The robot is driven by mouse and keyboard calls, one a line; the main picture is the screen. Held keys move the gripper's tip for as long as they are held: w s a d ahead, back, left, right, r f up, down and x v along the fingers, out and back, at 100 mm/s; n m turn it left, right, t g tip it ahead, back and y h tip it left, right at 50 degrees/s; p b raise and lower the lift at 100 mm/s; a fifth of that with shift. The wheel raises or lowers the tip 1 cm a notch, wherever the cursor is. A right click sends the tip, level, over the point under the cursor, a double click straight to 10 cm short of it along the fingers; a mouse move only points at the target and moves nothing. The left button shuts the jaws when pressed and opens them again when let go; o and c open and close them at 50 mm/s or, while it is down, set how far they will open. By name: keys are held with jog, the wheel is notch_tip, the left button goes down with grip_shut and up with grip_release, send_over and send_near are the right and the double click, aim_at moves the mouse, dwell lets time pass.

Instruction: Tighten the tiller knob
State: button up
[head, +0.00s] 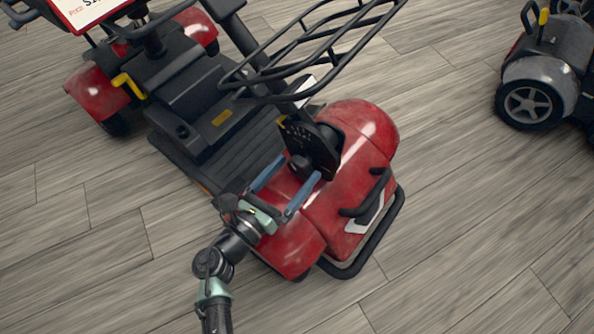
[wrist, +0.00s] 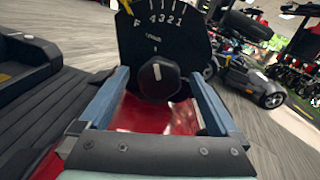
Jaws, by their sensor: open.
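The tiller knob (wrist: 158,78) is a round black knob with a pale line on its face, just below a black numbered plate (wrist: 160,30). In the head view the knob (head: 300,166) shows at the base of the tiller on the red scooter (head: 345,190). My gripper (wrist: 160,85) is open, its two blue fingers on either side of the knob in the picture. In the head view my gripper (head: 293,181) reaches toward the knob from the front left of the scooter. I cannot tell whether the fingertips reach level with the knob or touch it.
A black wire basket (head: 310,45) hangs over the scooter's deck (head: 235,150). A black front bumper (head: 372,240) rings the red nose. Another scooter (head: 545,75) stands at the right. Wood-look floor is clear at the left and front.

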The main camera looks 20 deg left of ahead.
jog(key=shift+x, duration=0.85)
jog(key=c, duration=1.4)
jog(key=shift+o, duration=0.2)
